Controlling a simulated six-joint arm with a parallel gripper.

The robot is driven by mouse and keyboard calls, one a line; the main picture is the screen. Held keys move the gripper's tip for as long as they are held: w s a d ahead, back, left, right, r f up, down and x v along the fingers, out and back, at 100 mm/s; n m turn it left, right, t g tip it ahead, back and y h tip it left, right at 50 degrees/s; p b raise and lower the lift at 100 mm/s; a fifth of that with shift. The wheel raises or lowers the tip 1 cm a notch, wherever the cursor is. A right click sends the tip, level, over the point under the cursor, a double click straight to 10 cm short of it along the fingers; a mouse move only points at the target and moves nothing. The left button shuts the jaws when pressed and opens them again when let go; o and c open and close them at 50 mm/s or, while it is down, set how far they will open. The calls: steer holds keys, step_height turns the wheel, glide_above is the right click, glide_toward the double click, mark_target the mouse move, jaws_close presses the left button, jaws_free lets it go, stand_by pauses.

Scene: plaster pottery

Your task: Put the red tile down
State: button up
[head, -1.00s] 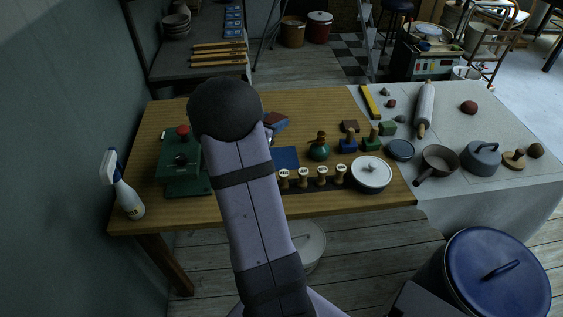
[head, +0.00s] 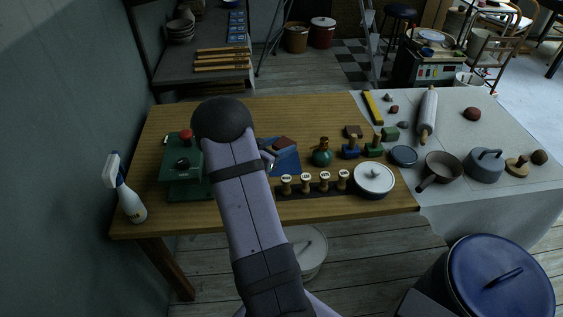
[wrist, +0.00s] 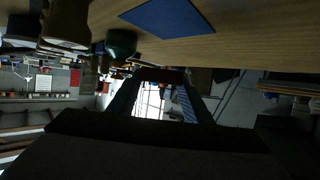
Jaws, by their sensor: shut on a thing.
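The red tile (head: 285,142), dull brownish red, is at the end of my gripper (head: 272,152), to the right of my arm's dark round joint. In the wrist view, which is upside down, my gripper (wrist: 160,85) is shut on the tile (wrist: 160,74), a dark reddish strip between the fingertips. The blue mat (head: 287,168) lies flat on the wooden table, partly behind my arm. In the head view the tile overlaps the mat's far part. In the wrist view the tile and the blue mat (wrist: 168,18) appear apart, with bare wood between.
A green flask (head: 322,156) stands right of the mat. A row of wooden stamps (head: 305,185) is in front of it, beside a white lidded pot (head: 374,179). A green machine (head: 183,170) stands left of my arm. The table's far left is clear.

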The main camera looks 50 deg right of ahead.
mark_target(280, 168)
steer(key=shift+f, duration=3.5)
steer(key=shift+s+a+f+b, duration=0.1)
steer(key=shift+s+f+b, duration=0.1)
steer(key=shift+f, duration=0.15)
steer(key=shift+s+f+b, duration=0.1)
steer(key=shift+f+b, duration=0.1)
steer(key=shift+f, duration=0.1)
steer(key=o, duration=1.1)
steer(key=shift+a+f, duration=0.1)
steer(key=shift+f, duration=0.05)
steer(key=shift+w+r+p, duration=0.15)
steer(key=shift+r+p, duration=0.25)
steer(key=shift+r, duration=0.2)
steer(key=v, duration=1.1)
steer(key=shift+w+a+r, duration=0.1)
steer(key=shift+a+r, duration=0.2)
steer(key=shift+r, duration=0.05)
